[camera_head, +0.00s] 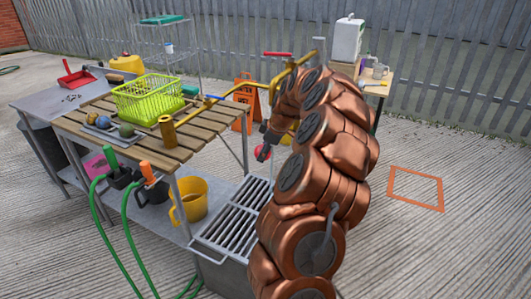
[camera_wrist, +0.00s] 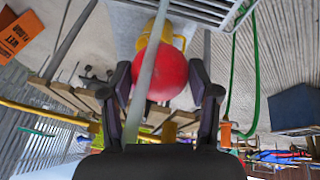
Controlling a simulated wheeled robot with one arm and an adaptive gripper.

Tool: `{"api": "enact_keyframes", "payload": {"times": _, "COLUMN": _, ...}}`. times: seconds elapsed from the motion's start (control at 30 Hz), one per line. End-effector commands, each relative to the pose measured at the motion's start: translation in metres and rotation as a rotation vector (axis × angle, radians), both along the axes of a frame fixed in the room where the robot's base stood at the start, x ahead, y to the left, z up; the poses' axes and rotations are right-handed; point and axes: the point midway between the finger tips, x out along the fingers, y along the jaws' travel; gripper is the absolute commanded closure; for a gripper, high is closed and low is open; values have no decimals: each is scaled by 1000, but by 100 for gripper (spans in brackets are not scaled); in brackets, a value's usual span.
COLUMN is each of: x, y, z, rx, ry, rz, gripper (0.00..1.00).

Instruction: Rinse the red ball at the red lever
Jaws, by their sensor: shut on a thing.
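The red ball (camera_head: 262,152) hangs low in my gripper (camera_head: 267,141), right of the slatted table. In the wrist view the red ball (camera_wrist: 172,75) sits between the two dark fingers of my gripper (camera_wrist: 164,88), which is shut on it. A pale grey strip (camera_wrist: 147,75) crosses in front of the ball there; I cannot tell whether it is water or a post. The red lever (camera_head: 278,54) lies on top of the brass-yellow pipe (camera_head: 243,86), above and behind the gripper. My arm hides part of the pipe's right end.
A blue lever (camera_head: 213,97) sits further along the pipe. The slatted table (camera_head: 165,155) holds a yellow-green basket (camera_head: 150,99) and several balls. A metal grate (camera_head: 232,217) and a yellow jug (camera_head: 190,199) stand below. An orange floor outline (camera_head: 416,189) lies on open ground at right.

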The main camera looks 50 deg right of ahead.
Motion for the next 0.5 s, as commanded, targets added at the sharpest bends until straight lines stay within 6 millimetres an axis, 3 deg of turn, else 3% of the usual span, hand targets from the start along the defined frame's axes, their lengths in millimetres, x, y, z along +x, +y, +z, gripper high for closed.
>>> {"api": "enact_keyframes", "payload": {"times": 0.5, "x": -1, "y": 34, "z": 0, "rx": -2, "ry": -1, "rz": 2, "gripper": 63}}
